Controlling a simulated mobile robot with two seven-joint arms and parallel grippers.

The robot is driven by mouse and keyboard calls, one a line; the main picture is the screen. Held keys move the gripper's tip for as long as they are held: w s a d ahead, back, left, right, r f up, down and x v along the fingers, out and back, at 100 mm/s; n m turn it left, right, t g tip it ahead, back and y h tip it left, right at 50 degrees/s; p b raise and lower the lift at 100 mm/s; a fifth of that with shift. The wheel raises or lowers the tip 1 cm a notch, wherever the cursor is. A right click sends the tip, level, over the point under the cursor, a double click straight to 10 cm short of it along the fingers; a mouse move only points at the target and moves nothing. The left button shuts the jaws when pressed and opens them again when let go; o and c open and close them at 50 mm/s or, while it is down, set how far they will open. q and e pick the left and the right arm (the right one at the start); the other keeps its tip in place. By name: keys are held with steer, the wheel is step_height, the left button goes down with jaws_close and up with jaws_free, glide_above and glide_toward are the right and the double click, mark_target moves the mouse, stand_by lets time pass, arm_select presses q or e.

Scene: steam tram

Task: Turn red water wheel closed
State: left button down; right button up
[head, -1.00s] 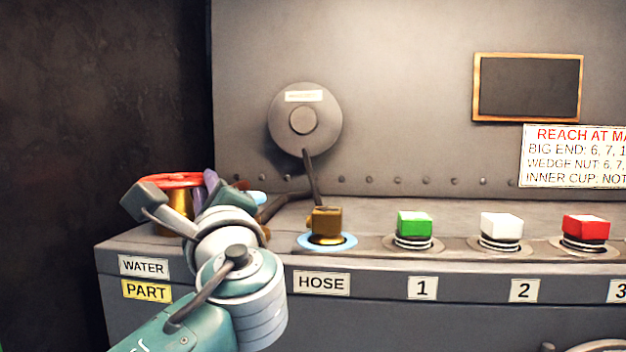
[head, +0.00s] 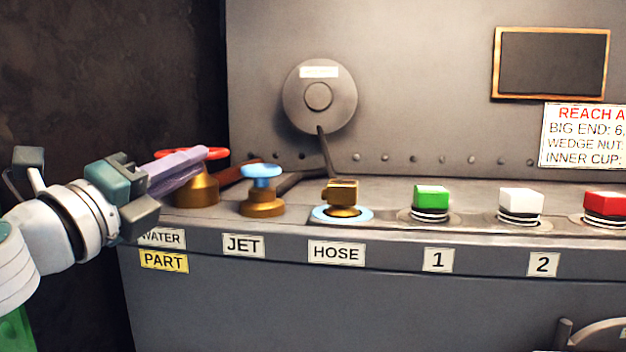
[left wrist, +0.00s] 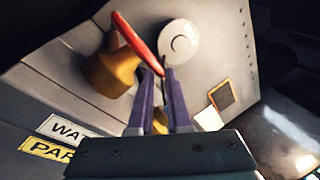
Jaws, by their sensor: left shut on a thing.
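The red water wheel (head: 215,153) sits on a brass base (head: 198,190) at the left end of the console, above the WATER label (head: 162,238). My left gripper (head: 195,160) reaches in from the left, and its purple fingers are shut on the wheel's rim. In the left wrist view, the red wheel (left wrist: 136,42) shows edge-on, its near end between the fingertips (left wrist: 161,72). The fingers hide part of the wheel in the head view. My right gripper is not in view.
A blue JET valve (head: 262,172) stands close to the right of the water wheel. Further right are the brass HOSE fitting (head: 341,193) and green (head: 431,197), white (head: 520,201) and red (head: 606,203) buttons. A dark wall (head: 110,75) lies to the left.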

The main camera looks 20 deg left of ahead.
arm_select(q)
steer(key=shift+s+a+r+m+h+b, duration=0.15)
steer(key=shift+m+h+b, duration=0.1)
steer(key=shift+h, duration=0.2)
steer(key=shift+a+r+m+h+b, duration=0.15)
steer(key=shift+m+h+b, duration=0.1)
steer(key=shift+h, duration=0.2)
steer(key=shift+r, duration=0.15)
steer(key=c, duration=1.1)
jaws_free()
steer(key=shift+o, duration=0.9)
steer(key=shift+a, duration=0.15)
